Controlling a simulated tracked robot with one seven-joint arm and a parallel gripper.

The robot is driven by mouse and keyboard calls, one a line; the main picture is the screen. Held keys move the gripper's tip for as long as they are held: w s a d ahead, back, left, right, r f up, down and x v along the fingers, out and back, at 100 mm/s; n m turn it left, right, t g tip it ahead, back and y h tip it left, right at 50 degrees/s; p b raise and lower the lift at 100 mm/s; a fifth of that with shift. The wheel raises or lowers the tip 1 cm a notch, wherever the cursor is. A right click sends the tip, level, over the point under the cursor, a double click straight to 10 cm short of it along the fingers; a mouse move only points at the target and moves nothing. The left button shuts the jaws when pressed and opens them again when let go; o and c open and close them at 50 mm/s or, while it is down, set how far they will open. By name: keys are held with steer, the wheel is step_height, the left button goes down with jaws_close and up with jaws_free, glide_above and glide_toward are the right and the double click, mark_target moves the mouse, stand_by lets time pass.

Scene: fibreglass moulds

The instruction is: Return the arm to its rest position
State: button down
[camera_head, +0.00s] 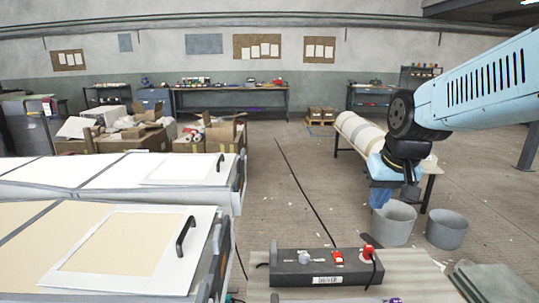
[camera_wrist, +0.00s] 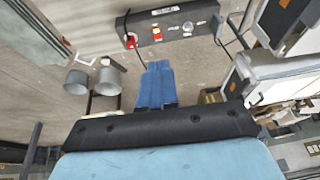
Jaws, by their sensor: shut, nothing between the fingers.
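My arm reaches in from the right edge of the head view, light blue with a black joint, and bends downward at its end. My gripper (camera_head: 380,198) hangs there, pointing down in front of the table with rolls and partly behind my wrist. In the wrist view my gripper (camera_wrist: 158,68) shows as two blue fingers pressed side by side, with nothing between them. Its tips stand over open floor, apart from the dark control box (camera_wrist: 170,28).
Grey buckets (camera_head: 386,224) stand on the floor just below my gripper. A table with large rolls (camera_head: 362,132) is behind it. The control box (camera_head: 318,272) sits on a bench in front. White moulds (camera_head: 110,250) fill the left.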

steer(key=s+r+t, duration=0.1)
steer(key=s+r, duration=0.2)
steer(key=s, duration=0.6)
steer(key=shift+s+h, duration=0.15)
steer(key=shift+h, duration=0.15)
steer(key=c, duration=1.8)
jaws_free()
steer(key=shift+r, duration=0.1)
